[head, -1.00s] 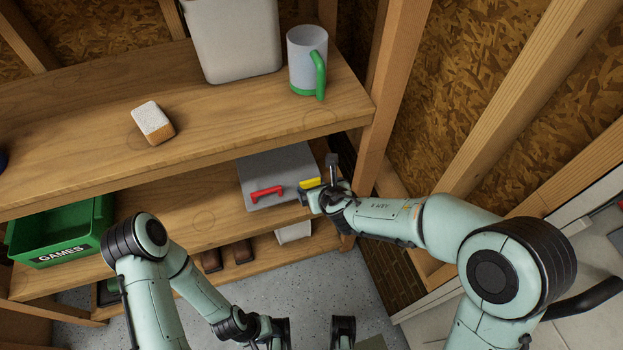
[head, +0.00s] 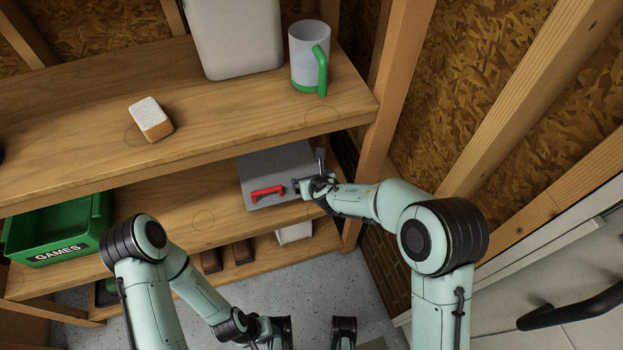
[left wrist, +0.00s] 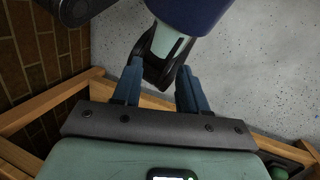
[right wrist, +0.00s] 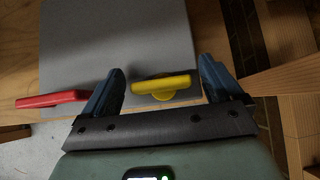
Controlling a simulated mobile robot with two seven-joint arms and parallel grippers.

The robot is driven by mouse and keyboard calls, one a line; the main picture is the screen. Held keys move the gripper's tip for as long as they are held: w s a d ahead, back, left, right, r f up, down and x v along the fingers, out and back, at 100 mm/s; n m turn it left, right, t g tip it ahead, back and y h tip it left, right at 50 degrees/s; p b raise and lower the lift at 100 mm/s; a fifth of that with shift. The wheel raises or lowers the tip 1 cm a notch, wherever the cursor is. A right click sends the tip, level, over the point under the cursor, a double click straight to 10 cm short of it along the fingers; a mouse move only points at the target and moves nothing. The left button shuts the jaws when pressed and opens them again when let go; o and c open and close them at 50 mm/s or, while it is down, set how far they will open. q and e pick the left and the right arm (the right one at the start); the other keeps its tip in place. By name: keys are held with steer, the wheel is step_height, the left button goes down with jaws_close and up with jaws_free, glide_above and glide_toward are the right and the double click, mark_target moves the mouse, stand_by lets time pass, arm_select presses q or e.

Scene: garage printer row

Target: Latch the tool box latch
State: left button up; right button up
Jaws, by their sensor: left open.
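The grey tool box (head: 262,164) sits on the middle shelf, with a red handle (head: 267,194) on its front. In the head view my right gripper (head: 302,187) is at the right part of the box's front and hides the latch. In the right wrist view the yellow latch (right wrist: 162,86) lies between the spread fingers of my right gripper (right wrist: 160,88), with gaps on both sides. The latch has a rounded base and a bar lying nearly sideways. My left gripper (left wrist: 157,88) is open and empty, low in front of the shelves.
A green GAMES bin (head: 60,232) stands left on the middle shelf (head: 200,205). The top shelf (head: 215,120) overhangs the tool box and holds a green-handled mug (head: 309,55), a sponge-like block (head: 151,119) and a grey container (head: 237,40). A wooden post (head: 385,110) stands right.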

steer(key=c, duration=0.9)
steer(key=shift+o, duration=0.2)
